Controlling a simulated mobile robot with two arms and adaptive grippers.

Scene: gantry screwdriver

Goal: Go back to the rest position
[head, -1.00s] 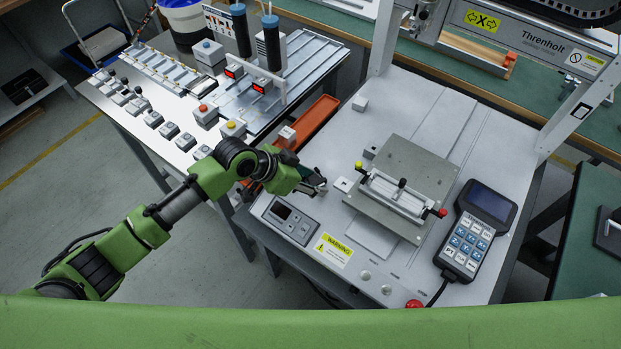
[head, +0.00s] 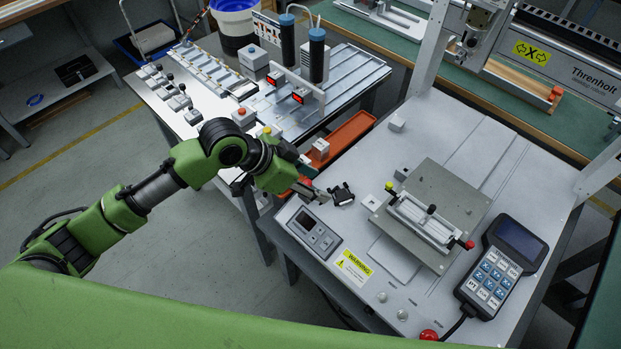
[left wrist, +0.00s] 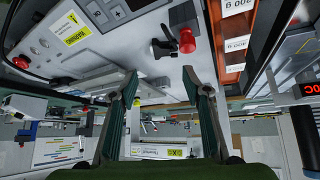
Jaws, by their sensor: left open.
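My left gripper (head: 316,181) is open, and its fingers point right, over the left edge of the white gantry table (head: 468,130). In the left wrist view the two fingers of the left gripper (left wrist: 161,92) stand wide apart with nothing between them. A small black part (head: 342,194) lies on the table just beyond the fingertips, apart from them as far as I can tell. It also shows in the left wrist view (left wrist: 163,48). My right gripper is in neither view.
A grey plate with a clamp fixture (head: 428,220) sits mid-table. A keypad pendant (head: 503,264) lies at its right. A control box (head: 308,231) is below my gripper. An orange tray (head: 352,131) and two dark cylinders (head: 317,55) stand beyond. Floor at left is clear.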

